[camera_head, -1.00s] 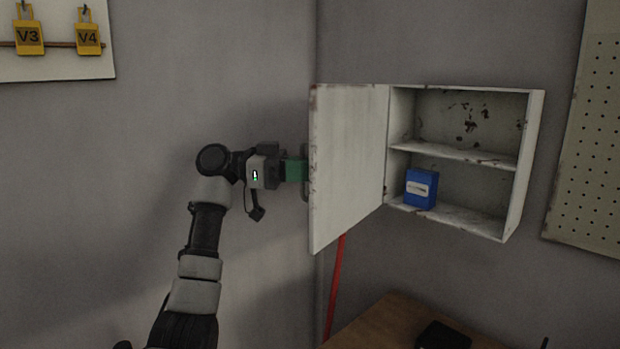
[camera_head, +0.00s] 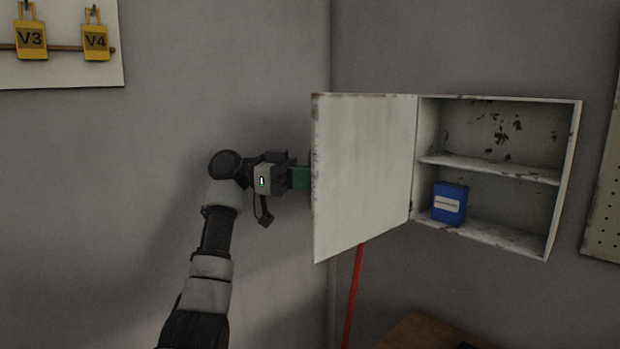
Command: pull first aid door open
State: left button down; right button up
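The white first aid cabinet (camera_head: 572,170) hangs on the wall at right. Its door (camera_head: 362,175) stands wide open to the left, with its inner face towards me. My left gripper (camera_head: 300,178) is at the door's free edge, on its outer side. Its green fingers reach behind that edge, and their tips and the handle are hidden by the door now. The handle showed at the fingers a second ago, and the door has swung along with the gripper, so it appears shut on the handle. My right gripper is not in view.
A blue box (camera_head: 449,204) stands on the cabinet's lower shelf. A red pole (camera_head: 353,295) stands below the door. A wooden table (camera_head: 415,335) is at the bottom right. A board with yellow tags (camera_head: 95,40) hangs at upper left. The wall left of my arm is clear.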

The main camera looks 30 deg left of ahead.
pick_arm(q)
jog(key=c, duration=1.2)
grip_release()
jog(key=shift+c, duration=0.2)
jog(key=b+v, duration=0.1)
jog(key=v, duration=0.9)
jog(key=shift+a+b, duration=0.35)
jog(key=shift+a, duration=0.05)
jog(key=shift+s, duration=0.15)
